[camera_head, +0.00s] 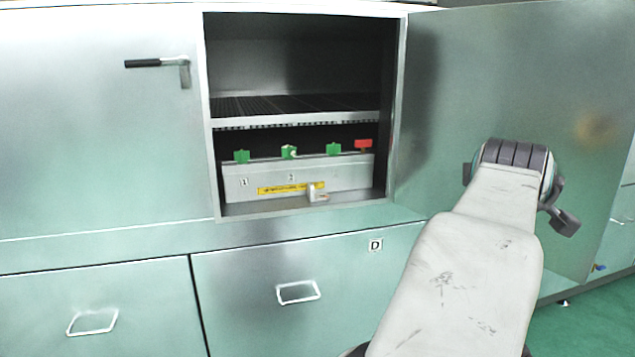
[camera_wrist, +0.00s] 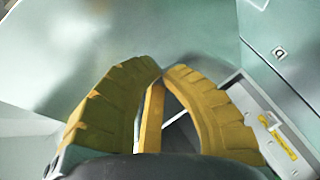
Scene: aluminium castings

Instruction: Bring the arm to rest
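My gripper (camera_wrist: 163,72) shows in the wrist view as two ridged yellow fingers that curve inward until their tips almost meet. I see no object held at the tips. A narrow yellow bar stands between the fingers and seems to be part of the gripper. In the head view my pale arm reaches up from the bottom right to its dark wrist joint, in front of the open cabinet door. The fingers are hidden there.
The open cabinet (camera_head: 213,190) holds a mesh shelf (camera_head: 300,106) above a grey box (camera_head: 348,174) with green and red pieces on top. The open door (camera_head: 440,100) stands behind my arm. Drawers with handles (camera_head: 298,292) lie below. Green floor (camera_head: 580,325) shows at the lower right.

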